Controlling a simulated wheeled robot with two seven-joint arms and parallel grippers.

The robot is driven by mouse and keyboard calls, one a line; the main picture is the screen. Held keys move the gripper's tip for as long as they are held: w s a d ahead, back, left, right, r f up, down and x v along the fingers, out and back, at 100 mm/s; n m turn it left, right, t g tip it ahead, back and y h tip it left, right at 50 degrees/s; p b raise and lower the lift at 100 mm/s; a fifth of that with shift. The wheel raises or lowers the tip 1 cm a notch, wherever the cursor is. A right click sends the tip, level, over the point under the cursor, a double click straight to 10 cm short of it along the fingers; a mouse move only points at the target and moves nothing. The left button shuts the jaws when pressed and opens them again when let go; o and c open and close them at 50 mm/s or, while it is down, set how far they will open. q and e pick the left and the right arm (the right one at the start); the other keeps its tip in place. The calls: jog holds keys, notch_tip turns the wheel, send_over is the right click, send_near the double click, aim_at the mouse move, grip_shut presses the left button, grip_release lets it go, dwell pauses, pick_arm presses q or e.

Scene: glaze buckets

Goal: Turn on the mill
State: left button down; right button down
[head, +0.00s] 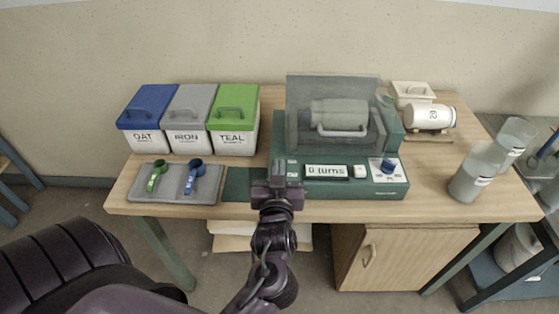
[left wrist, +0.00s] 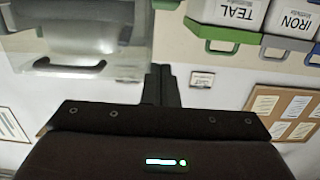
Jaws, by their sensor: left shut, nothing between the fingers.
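The mill (head: 285,186) is a green machine on the wooden table, with a clear grey cover (head: 300,95) down over a pale jar that has a handle. Its front panel has a display (head: 326,171) reading "0 turns", a white button (head: 360,171) and a blue knob (head: 388,167). My left gripper (head: 279,170) is shut and empty in front of the mill's left front, left of the display. Its closed fingers (left wrist: 160,84) also show in the left wrist view, close to the clear cover (left wrist: 120,40). My right gripper is in neither view.
Blue, grey and green lidded bins (head: 232,139) marked OAT, IRON and TEAL stand at the back left. A grey tray (head: 172,195) with green and blue scoops lies before them. A white jar (head: 430,117) lies behind right; two translucent containers (head: 477,170) stand at the right edge.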

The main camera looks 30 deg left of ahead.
pick_arm(q)
jog(key=x, duration=0.6)
jog(key=shift+r+p, duration=0.1)
jog(key=shift+p, duration=0.3)
notch_tip(320, 180, down, 3)
jog(key=shift+w+a+r, duration=0.15)
jog(key=shift+w, duration=0.05)
jog(key=shift+f, duration=0.75)
